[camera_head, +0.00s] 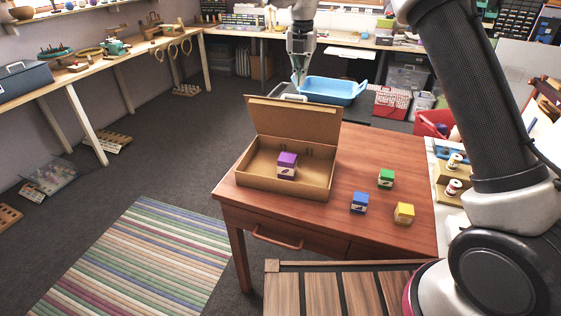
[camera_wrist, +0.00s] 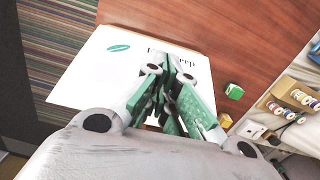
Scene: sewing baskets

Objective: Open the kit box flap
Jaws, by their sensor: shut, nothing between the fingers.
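The kit box (camera_head: 262,185) is a brown cardboard box on the wooden table, and a small purple box (camera_head: 287,164) sits inside it. Its flap (camera_head: 292,126) stands raised along the back edge, near upright, so the inside shows. In the wrist view, a white face with a green leaf mark and partly covered lettering, which looks like the flap's outer side (camera_wrist: 100,70), lies beyond my fingers. My gripper (camera_head: 297,82) is at the flap's top edge, on the far side. It also shows in the wrist view (camera_wrist: 173,78), fingers together and empty. I cannot tell whether it touches the flap.
A blue box (camera_head: 359,203), a green box (camera_head: 386,178) and a yellow box (camera_head: 404,213) stand on the table (camera_head: 345,235) right of the kit box. A blue tray (camera_head: 333,91) lies behind the flap. A striped rug (camera_head: 140,255) covers the floor at left.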

